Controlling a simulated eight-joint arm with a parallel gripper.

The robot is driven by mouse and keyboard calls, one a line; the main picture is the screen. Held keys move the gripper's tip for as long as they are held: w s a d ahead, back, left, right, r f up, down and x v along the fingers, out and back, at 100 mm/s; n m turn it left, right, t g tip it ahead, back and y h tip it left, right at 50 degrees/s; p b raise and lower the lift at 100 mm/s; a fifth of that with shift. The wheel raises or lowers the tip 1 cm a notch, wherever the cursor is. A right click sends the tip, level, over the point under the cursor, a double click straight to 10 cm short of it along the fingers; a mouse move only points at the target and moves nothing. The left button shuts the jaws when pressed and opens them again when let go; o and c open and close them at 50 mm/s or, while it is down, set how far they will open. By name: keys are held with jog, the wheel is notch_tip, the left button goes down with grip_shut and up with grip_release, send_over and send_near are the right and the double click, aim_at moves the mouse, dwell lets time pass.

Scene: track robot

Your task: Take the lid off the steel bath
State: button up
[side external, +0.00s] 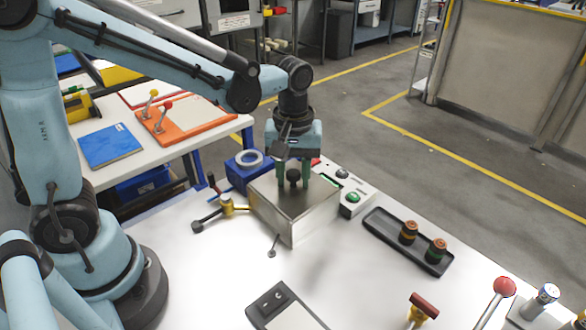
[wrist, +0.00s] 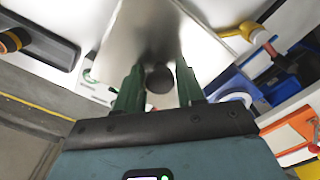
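The steel bath (side external: 292,232) is a square metal box on the white table, near the middle of the side view. Its flat lid (side external: 270,197) lies on top and has a round black knob (side external: 293,176) in its middle. My gripper (side external: 293,185) points down over the lid, with its two green fingers on either side of the knob. In the wrist view the knob (wrist: 159,79) sits between the fingers (wrist: 159,68), with a visible gap on each side. The gripper is open and holds nothing. Whether the fingertips touch the lid cannot be told.
A control box with a green button (side external: 353,198) stands close right of the bath. A yellow valve (side external: 226,204) with a black handle is close left, and a blue box (side external: 238,172) is behind. A black tray (side external: 385,244) with two jars lies right.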

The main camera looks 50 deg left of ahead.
grip_shut()
jog(key=shift+r, duration=0.15)
